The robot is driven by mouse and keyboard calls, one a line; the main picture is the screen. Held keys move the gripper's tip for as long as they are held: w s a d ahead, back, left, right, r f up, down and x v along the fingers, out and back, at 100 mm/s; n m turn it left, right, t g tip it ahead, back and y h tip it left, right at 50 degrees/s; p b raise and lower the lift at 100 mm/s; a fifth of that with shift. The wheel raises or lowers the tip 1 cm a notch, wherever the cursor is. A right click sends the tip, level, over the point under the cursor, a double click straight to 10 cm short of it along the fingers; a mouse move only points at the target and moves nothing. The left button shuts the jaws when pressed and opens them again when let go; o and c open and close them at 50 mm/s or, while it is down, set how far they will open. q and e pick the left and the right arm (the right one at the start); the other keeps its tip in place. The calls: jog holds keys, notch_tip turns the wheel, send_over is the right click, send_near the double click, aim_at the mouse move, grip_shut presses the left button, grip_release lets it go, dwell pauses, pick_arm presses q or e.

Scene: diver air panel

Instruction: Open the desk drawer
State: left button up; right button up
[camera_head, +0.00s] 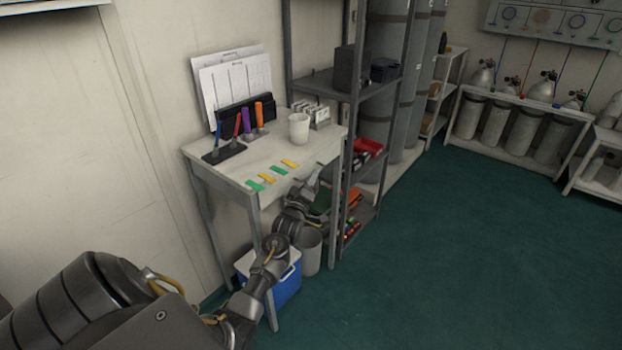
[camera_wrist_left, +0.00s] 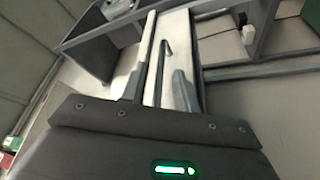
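The white desk (camera_head: 235,165) stands against the wall in the head view. Its drawer front is hard to make out there, partly behind my arm. My left gripper (camera_head: 311,181) is at the desk's front side, just below the top edge near the right end. In the left wrist view, a pale panel (camera_wrist_left: 181,75) with a dark, hooked bar lies just beyond the gripper body; it looks like the drawer front and handle, seen at a steep tilt. The fingertips are not clear, so I cannot tell whether they touch it. My right gripper is not in view.
A white cup (camera_head: 299,127), a pen holder (camera_head: 223,152) and coloured tags stand or lie on the desk. A blue cooler (camera_head: 287,287) and a grey bin (camera_head: 311,252) are below. A metal shelf (camera_head: 347,140) stands close on the right. Green floor is clear.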

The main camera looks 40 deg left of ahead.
pick_arm(q)
jog(key=shift+w+a+r, duration=0.15)
jog(key=shift+w+a, duration=0.05)
jog(key=shift+w, duration=0.35)
grip_shut()
